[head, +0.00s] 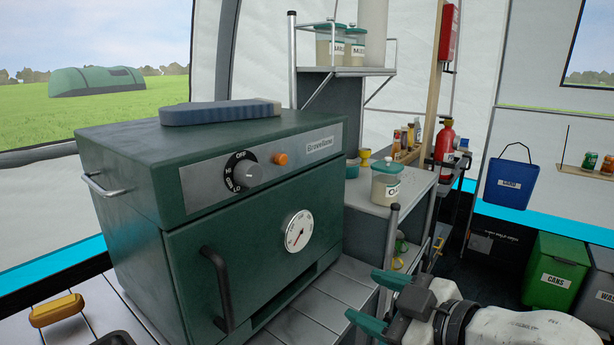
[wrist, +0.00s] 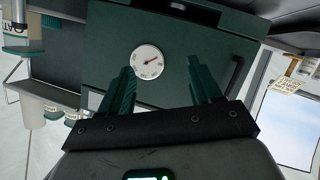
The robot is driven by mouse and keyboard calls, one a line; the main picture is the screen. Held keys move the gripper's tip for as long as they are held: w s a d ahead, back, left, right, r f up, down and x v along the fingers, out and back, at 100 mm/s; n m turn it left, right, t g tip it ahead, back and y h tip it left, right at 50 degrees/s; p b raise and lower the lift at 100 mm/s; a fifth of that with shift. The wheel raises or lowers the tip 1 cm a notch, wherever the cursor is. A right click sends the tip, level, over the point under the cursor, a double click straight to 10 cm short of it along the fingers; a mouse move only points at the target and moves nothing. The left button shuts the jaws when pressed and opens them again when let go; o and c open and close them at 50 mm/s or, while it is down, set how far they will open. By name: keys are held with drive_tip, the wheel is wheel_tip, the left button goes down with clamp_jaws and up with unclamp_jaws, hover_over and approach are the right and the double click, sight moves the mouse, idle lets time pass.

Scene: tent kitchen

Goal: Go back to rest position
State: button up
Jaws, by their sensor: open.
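My gripper (head: 364,296) is at the lower right of the head view, in front of and to the right of the green oven (head: 245,235). Its two teal fingers are spread, with nothing between them. In the wrist view my gripper (wrist: 161,72) points toward the oven front (wrist: 205,35), and the round white dial (wrist: 148,61) shows between the fingers. The fingers appear apart from the oven. The oven door looks closed, with its dark handle (head: 218,290) upright.
A shelf unit with a labelled jar (head: 385,183) stands right of the oven, close behind my gripper. Jars (head: 330,46) sit on the upper rack. A fire extinguisher (head: 445,142), a blue bucket (head: 508,182) and a green bin (head: 553,275) are farther right. Some dark floor shows between them.

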drive_tip(key=s+d+f+m+g+h, duration=0.2)
drive_tip(key=s+d+f+m, duration=0.15)
drive_tip(key=f, duration=0.45)
drive_tip(key=s+d+f+m+g+h, duration=0.1)
drive_tip(key=s+d+f+m+h, duration=0.15)
drive_tip(key=s+f, duration=0.45)
drive_tip(key=s+d+f+m+g+h, duration=0.1)
drive_tip(key=s+d+f+m+g, duration=0.15)
drive_tip(key=f, duration=0.75)
drive_tip(key=s+d+f+m+g+h, duration=0.2)
drive_tip(key=s+d+f, duration=0.25)
drive_tip(key=s, duration=0.35)
drive_tip(key=s+d+f+m+g+h, duration=0.1)
drive_tip(key=s+d+f+m+g, duration=0.15)
drive_tip(key=s+d+f, duration=0.4)
drive_tip(key=s+a+r+p, duration=0.2)
drive_tip(key=s+r+p, duration=0.1)
drive_tip(key=r+p, duration=1.1)
drive_tip(key=shift+a+r, duration=0.15)
drive_tip(key=shift+r, duration=0.55)
drive_tip(key=shift+h, duration=0.25)
